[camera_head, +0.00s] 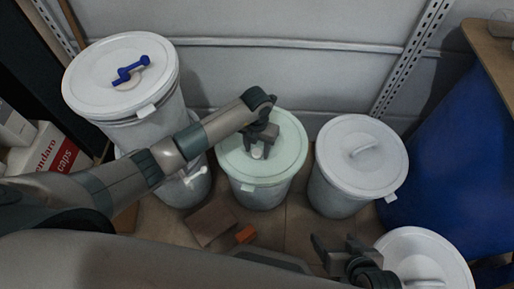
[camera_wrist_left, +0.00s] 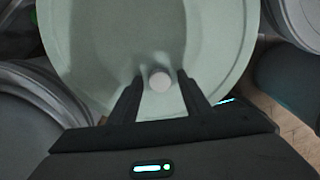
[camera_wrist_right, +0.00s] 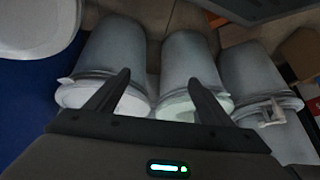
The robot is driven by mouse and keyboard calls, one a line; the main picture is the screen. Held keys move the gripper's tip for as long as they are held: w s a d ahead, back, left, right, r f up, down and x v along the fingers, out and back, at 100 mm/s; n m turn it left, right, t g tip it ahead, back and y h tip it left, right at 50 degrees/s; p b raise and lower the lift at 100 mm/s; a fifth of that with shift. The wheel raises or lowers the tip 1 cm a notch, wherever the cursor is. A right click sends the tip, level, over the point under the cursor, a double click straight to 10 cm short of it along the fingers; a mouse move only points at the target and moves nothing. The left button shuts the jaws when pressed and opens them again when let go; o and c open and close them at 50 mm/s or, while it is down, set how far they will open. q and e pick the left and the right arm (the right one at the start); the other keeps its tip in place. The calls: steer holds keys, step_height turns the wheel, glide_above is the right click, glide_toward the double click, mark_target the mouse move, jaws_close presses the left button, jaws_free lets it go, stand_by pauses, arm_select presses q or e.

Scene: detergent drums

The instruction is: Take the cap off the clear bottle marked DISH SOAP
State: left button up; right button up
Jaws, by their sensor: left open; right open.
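No clear bottle marked DISH SOAP can be made out in any view. My left gripper (camera_head: 262,148) is open above the pale green lid (camera_head: 284,135) of the middle drum. In the left wrist view, a small round white knob (camera_wrist_left: 160,82) on that lid shows between the open fingers (camera_wrist_left: 158,84); whether they touch it I cannot tell. My right gripper (camera_head: 338,248) is open and empty at the lower right, left of a white-lidded drum (camera_head: 420,250). In the right wrist view its open fingers (camera_wrist_right: 158,82) have drums beyond them.
A drum with a blue lid handle (camera_head: 130,72) stands at the left. A drum with a white lid handle (camera_head: 362,146) stands right of the green-lidded one. A large blue barrel (camera_head: 450,150) is at the right. A brown box (camera_head: 211,224) and orange block (camera_head: 245,234) lie on the floor.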

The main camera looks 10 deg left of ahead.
mark_target(258, 152)
arm_select(q)
steer(key=shift+r+p, duration=0.4)
steer(key=shift+r, duration=3.4)
arm_select(e)
steer(key=shift+s+d+f+g+h, duration=0.15)
steer(key=shift+s+d+g+h, duration=0.2)
steer(key=shift+d, duration=0.25)
arm_select(q)
steer(key=shift+d, duration=0.1)
